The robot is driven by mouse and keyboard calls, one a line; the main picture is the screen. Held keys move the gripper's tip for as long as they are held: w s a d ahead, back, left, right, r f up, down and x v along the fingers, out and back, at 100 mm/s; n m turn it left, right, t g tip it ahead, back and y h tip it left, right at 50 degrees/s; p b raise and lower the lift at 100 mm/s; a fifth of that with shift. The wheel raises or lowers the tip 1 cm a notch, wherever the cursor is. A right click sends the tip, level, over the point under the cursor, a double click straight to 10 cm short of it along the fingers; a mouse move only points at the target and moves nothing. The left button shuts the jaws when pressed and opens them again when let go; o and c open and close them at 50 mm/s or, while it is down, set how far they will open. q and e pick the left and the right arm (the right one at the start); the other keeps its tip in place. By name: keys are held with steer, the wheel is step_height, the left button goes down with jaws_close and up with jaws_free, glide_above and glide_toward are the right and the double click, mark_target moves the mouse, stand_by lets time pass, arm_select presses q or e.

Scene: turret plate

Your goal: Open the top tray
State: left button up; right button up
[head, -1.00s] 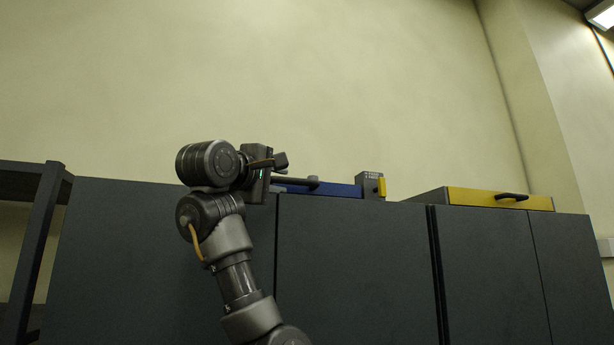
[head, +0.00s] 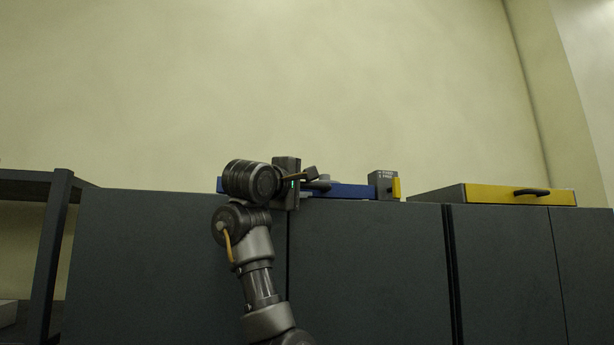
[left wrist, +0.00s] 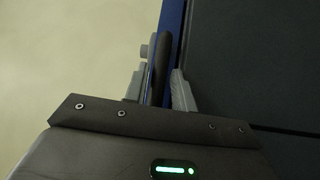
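A blue tray front (head: 352,191) lies along the top of the dark grey cabinets, mostly behind my left arm. Its dark bar handle (head: 319,185) is partly covered by my gripper. My left gripper (head: 315,178) is at this handle. In the left wrist view, the dark handle (left wrist: 157,62) lies between the two grey fingers of my left gripper (left wrist: 159,82). A narrow gap shows between the handle and the right finger, so the fingers look open around it. The blue front (left wrist: 171,28) runs beside the handle. My right gripper is not in view.
A grey block with a yellow part (head: 385,184) stands at the blue tray's right end. Farther right is a yellow-fronted tray (head: 485,194) with a dark handle. The cabinets (head: 365,265) fill the lower view. A dark rack (head: 52,225) stands at the left.

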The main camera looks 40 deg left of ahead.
arm_select(q)
steer(key=shift+w, duration=0.2)
jaws_close()
